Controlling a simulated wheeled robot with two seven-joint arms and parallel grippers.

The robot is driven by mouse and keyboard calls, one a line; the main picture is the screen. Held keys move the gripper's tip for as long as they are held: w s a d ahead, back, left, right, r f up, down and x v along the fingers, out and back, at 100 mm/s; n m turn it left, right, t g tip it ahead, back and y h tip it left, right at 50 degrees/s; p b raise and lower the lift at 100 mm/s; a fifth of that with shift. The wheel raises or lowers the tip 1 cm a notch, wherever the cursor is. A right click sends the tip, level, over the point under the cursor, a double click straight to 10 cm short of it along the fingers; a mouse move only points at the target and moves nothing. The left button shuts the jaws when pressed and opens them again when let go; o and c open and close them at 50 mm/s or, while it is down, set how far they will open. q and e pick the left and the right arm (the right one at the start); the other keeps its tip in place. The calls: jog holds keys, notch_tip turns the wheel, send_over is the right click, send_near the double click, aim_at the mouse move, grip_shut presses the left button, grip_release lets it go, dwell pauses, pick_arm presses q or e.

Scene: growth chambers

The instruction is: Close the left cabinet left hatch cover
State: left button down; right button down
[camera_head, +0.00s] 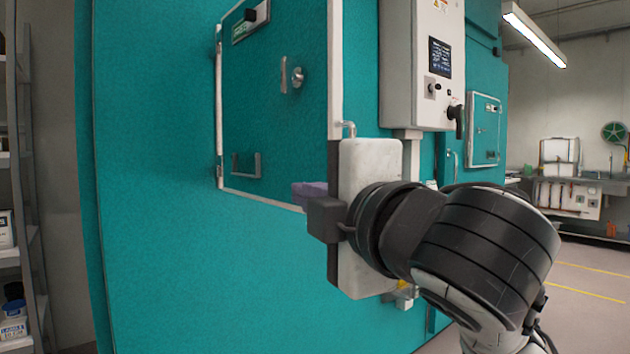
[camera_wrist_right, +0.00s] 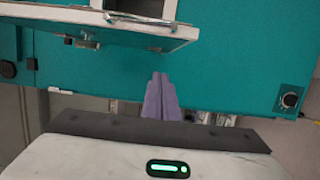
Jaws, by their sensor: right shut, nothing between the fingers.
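The hatch cover (camera_head: 275,120) is a teal panel with a pale edge on the large teal cabinet (camera_head: 170,230). In the head view it stands open, hinged at its left, with its right edge swung outward. It carries a round knob (camera_head: 298,77) and a bracket-like handle (camera_head: 245,166). The cover also shows at the top of the right wrist view (camera_wrist_right: 100,25), angled away from the cabinet face. My right gripper (camera_head: 308,189) is just below the cover's lower right corner. Its lavender fingers (camera_wrist_right: 160,78) are together and empty; contact cannot be told. My left gripper is out of view.
A grey control box (camera_head: 420,60) with a dark knob sticks out to the right of the cover. Another small hatch (camera_head: 485,130) is farther right. Shelving (camera_head: 30,200) stands at the far left. Open floor (camera_head: 585,295) lies at the right.

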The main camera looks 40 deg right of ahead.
jog(key=w+d+p, duration=0.4)
jog(key=w+d, duration=0.1)
jog(key=shift+w+d+f, duration=0.15)
jog(key=shift+w+d, duration=0.05)
jog(key=shift+w, duration=0.1)
dwell(0.4)
